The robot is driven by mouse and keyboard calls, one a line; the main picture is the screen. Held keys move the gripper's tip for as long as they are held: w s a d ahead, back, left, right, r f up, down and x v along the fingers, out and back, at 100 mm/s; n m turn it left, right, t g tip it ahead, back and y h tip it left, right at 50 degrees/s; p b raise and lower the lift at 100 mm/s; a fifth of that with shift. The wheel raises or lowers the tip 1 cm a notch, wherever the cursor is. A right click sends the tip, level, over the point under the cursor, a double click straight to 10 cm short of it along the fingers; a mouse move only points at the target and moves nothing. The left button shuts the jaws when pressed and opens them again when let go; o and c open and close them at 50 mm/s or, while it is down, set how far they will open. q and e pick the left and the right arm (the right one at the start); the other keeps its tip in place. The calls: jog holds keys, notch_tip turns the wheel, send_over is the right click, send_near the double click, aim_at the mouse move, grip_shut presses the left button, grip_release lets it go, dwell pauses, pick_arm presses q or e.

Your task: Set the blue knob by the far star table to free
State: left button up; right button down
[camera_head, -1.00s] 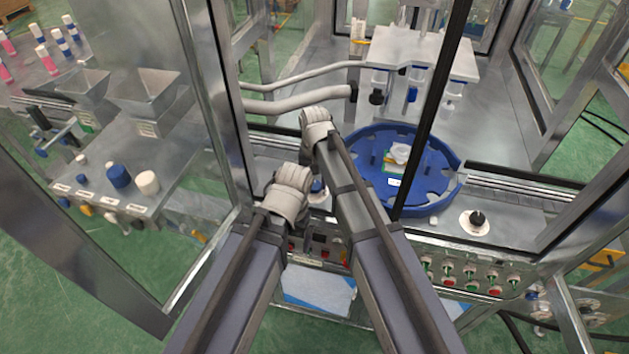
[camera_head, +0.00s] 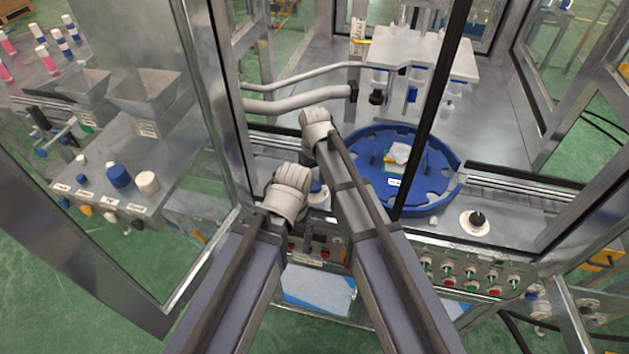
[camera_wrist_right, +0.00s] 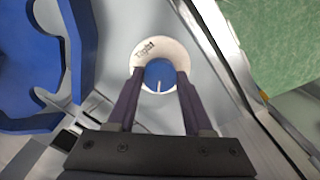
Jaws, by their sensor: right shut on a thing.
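In the right wrist view the blue knob (camera_wrist_right: 160,77) sits in the middle of a round white dial (camera_wrist_right: 172,50) with a printed word that looks like "Tight". A pale pointer line on the knob points toward the bottom of that view, away from the word. My right gripper (camera_wrist_right: 159,84) is shut on the knob, with one dark finger on each side. The blue star table (camera_head: 437,165) is right of my right arm in the head view; its edge shows at left in the wrist view. My left gripper (camera_head: 286,192) is beside my right arm, its fingers hidden.
A black knob on a white dial (camera_head: 476,221) is right of the star table. Push buttons (camera_head: 470,277) line the front panel. A dark frame post (camera_head: 433,105) crosses before the table. Hoppers and another knob panel (camera_head: 110,190) stand at left behind glass.

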aim_at(315, 184)
dwell(0.5)
jog(key=shift+c, duration=1.5)
grip_release()
notch_tip(315, 184, up, 8)
jog(key=p, duration=0.8)
jog(key=shift+f, duration=0.1)
